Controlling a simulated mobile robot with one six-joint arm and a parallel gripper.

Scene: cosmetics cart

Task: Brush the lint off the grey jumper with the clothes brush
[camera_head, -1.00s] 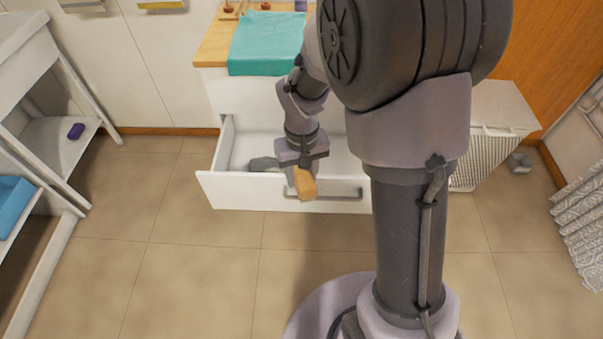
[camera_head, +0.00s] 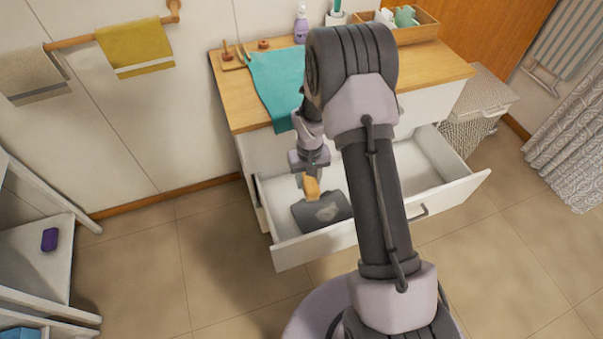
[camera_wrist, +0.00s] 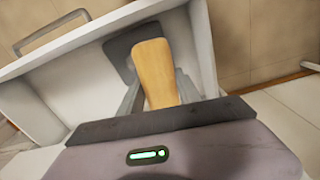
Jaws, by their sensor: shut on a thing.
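The clothes brush (camera_head: 312,188), a tan wooden piece, is held in my gripper (camera_head: 309,176). It also shows in the wrist view (camera_wrist: 155,72), between the two fingers, its far end over something dark grey. The grey jumper (camera_head: 308,217) lies folded in the left part of the open drawer (camera_head: 312,245). A paler patch, perhaps lint, shows on its top. My gripper is above the jumper's back edge, and the brush overlaps that edge in the picture. I cannot tell whether the brush touches the jumper; its bristles are hidden.
The drawer's white walls stand around the jumper. Above is a wooden counter (camera_head: 436,72) with a teal towel (camera_head: 277,85) hanging over its front, a purple bottle (camera_head: 301,24) and a wooden tray (camera_head: 415,33). A hamper (camera_head: 478,105) stands right.

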